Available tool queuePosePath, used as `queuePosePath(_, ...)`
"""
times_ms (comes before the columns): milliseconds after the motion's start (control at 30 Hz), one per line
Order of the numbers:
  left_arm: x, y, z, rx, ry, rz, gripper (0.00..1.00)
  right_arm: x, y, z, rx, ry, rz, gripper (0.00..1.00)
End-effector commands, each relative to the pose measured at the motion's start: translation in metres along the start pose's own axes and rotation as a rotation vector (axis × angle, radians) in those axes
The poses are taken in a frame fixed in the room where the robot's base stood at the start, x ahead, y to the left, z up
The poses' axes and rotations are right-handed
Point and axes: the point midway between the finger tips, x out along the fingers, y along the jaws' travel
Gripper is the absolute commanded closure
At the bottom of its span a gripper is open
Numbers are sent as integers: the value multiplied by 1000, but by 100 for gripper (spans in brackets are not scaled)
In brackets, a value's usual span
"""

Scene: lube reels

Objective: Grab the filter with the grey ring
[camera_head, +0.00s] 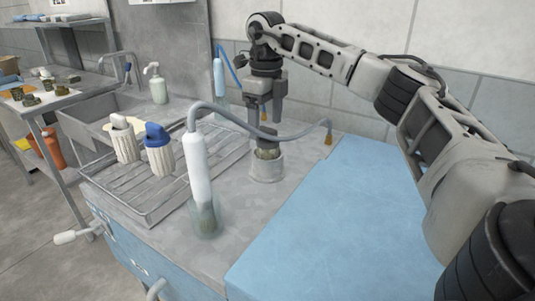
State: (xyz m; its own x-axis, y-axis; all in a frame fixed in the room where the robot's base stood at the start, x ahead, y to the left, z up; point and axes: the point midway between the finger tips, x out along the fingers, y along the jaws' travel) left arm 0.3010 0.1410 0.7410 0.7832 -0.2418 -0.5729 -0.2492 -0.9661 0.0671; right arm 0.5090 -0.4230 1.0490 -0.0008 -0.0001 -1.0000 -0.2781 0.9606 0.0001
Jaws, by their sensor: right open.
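Two white ribbed filters stand on the wire rack at the left of the worktop. One has a pale grey-white top (124,143); the other has a blue top (159,157). My right gripper (266,122) is right of both, open and pointing down. It is above a short grey round cup (267,169) with something dark and greenish inside, too small to make out. My left gripper is not in view.
The wire rack (150,210) and sink (120,105) lie left. A blue mat (335,225) is clear at the front right. A tiled wall is behind.

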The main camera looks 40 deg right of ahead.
Motion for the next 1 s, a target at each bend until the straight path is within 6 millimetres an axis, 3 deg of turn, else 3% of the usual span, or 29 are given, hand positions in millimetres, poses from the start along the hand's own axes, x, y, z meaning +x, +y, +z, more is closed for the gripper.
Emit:
queuePosePath(167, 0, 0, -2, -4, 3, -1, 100, 13, 0, -2, 0, 2, 0, 24)
queuePosePath(433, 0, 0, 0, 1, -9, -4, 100, 50, -1, -4, 0, 1, 0, 24)
queuePosePath(733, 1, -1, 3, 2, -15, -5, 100, 56, -1, -4, 0, -1, 0, 24)
queuePosePath(767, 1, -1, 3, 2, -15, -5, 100, 56, -1, -4, 0, -1, 0, 29)
queuePosePath(900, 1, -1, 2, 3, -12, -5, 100, 55, -1, -4, 0, -1, 0, 68)
queuePosePath(933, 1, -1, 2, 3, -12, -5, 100, 55, -1, -4, 0, -1, 0, 74)
queuePosePath(1000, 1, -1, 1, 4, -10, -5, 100, 55, -1, -4, 0, -2, 0, 74)
